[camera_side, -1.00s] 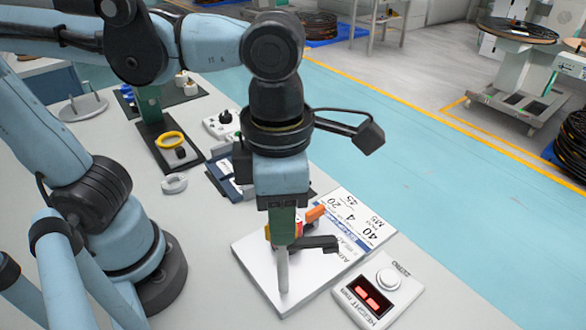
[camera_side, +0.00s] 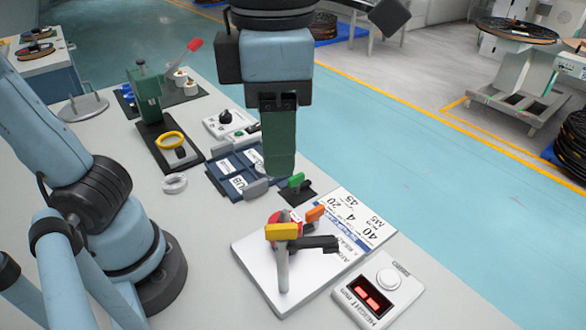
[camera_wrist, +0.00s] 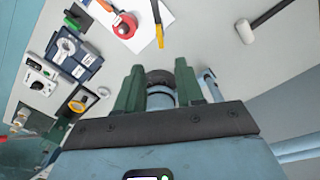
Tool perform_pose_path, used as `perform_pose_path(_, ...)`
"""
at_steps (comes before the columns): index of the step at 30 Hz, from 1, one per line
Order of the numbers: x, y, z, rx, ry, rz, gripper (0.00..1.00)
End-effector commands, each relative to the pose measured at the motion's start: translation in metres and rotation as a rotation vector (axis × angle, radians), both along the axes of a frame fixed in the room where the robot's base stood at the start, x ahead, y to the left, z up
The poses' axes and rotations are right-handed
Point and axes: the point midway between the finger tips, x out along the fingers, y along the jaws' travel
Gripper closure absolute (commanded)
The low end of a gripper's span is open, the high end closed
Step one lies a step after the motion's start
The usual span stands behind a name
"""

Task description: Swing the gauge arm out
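The gauge stands on a white plate (camera_side: 262,268) at front centre. It has a grey post (camera_side: 283,268), a yellow bar (camera_side: 283,231) on top, a black arm (camera_side: 316,243) pointing right and an orange tip (camera_side: 315,213). A red round part (camera_side: 285,216) sits behind the yellow bar. In the wrist view the yellow bar (camera_wrist: 159,30) and red part (camera_wrist: 125,27) lie ahead of the fingers. My gripper (camera_side: 279,172) hangs above and behind the gauge, clear of it. Its green fingers are apart in the wrist view (camera_wrist: 160,88), with nothing seen held between them.
A height readout (camera_side: 378,293) with a round white button is right of the plate. A blue tray (camera_side: 235,168), a small green-handled part (camera_side: 296,181) and a yellow ring (camera_side: 170,140) stand behind. A white-headed, dark-handled tool (camera_wrist: 246,31) shows in the wrist view.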

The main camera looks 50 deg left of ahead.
Motion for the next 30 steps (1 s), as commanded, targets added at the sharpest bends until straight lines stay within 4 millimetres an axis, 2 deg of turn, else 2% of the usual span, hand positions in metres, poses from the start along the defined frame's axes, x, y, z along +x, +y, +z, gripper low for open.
perform_pose_path(3, 0.0, 0.0, 0.0, 0.0, 0.0, 0.0, 0.63)
perform_pose_path(4, 0.0, 0.0, 0.0, 0.0, 0.0, 0.0, 0.66)
perform_pose_path(8, 0.002, 0.002, -0.003, -0.009, 0.009, 0.06, 0.86)
perform_pose_path(11, 0.007, 0.008, -0.009, -0.032, 0.037, 0.237, 1.0)
perform_pose_path(20, 0.03, 0.037, -0.038, -0.138, 0.23, 1.19, 1.0)
perform_pose_path(30, 0.053, 0.075, -0.062, -0.2, 0.59, 2.265, 1.0)
